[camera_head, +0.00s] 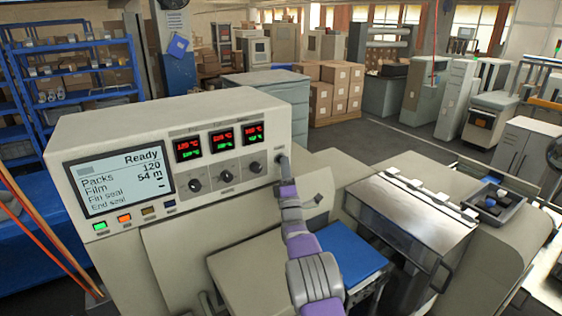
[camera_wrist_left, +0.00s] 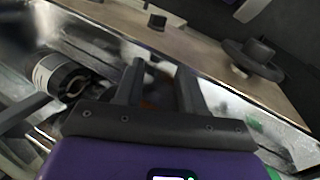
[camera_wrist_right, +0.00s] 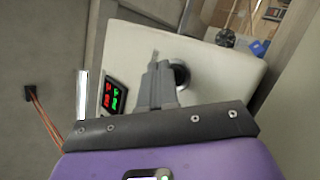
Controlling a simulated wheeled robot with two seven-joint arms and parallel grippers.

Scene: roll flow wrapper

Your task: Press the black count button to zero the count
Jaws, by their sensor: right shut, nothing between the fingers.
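The control panel (camera_head: 235,110) shows a screen (camera_head: 120,180) reading Ready, Packs 120 and Film 54 m. My right gripper (camera_head: 282,163) is at the right end of the panel front, its fingers shut and empty. In the right wrist view, a round black button (camera_wrist_right: 182,75) with a silver ring sits just beside the shut fingertips (camera_wrist_right: 155,65). The fingers partly cover it, and I cannot tell whether they touch. In the head view the gripper hides that spot. My left gripper (camera_wrist_left: 160,80) shows only in its wrist view, fingers apart and nothing between them.
Three red-green displays (camera_head: 220,140) and several black knobs (camera_head: 225,172) lie left of my right gripper. Small coloured buttons (camera_head: 124,218) line the panel below the screen. A clear machine cover (camera_head: 410,210) is to the right. A black handwheel (camera_wrist_left: 250,58) is near my left gripper.

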